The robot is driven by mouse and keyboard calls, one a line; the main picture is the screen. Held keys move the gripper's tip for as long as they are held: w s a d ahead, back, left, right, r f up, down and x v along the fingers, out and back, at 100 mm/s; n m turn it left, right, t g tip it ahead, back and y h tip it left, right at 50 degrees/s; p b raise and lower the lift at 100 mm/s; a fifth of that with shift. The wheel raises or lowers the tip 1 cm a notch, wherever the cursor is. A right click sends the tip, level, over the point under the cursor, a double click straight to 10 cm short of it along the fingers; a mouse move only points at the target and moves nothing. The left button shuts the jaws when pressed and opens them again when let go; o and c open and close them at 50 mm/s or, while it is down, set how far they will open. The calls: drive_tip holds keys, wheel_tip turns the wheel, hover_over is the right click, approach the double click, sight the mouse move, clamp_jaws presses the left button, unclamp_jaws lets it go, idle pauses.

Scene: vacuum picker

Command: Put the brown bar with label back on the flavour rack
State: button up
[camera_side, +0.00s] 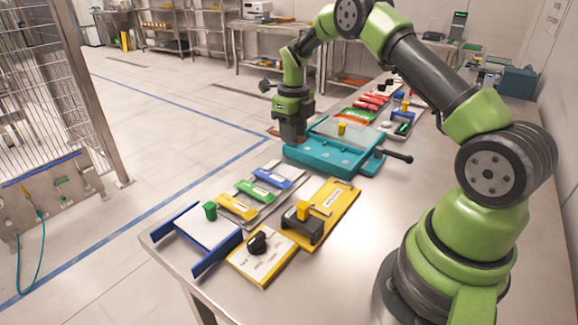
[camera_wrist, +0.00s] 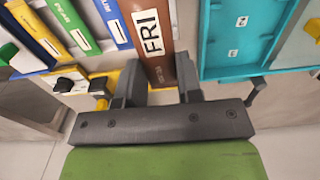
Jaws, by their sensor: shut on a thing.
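The brown bar (camera_wrist: 160,66) with a white label reading "FRI" lies between my gripper's (camera_wrist: 157,82) two fingers in the wrist view. My gripper is shut on it; the bar's far end runs out of the frame. In the side view my gripper (camera_side: 292,136) is at the left edge of the teal tray, and a small brown piece of the bar (camera_side: 272,132) shows beside it. The flavour rack (camera_side: 268,210) holds a yellow bar (camera_side: 237,207), a green bar (camera_side: 257,192) and a blue bar (camera_side: 279,178). Whether the brown bar touches anything below is hidden.
The teal tray (camera_side: 325,158) with a black handle stands close to my gripper. A yellow panel (camera_side: 338,205), a black-knob panel (camera_side: 262,258) and a blue-sided white plate (camera_side: 207,228) lie nearer. Red and green items (camera_side: 370,103) lie farther back. Bare table shows at front right.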

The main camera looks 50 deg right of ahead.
sight(293, 174)
wheel_tip(293, 174, down, 9)
drive_tip(key=shift+r, duration=0.1)
idle(0.4)
drive_tip(key=shift+f, duration=0.2)
drive_tip(key=o, duration=1)
drive_tip(key=shift+r, duration=0.1)
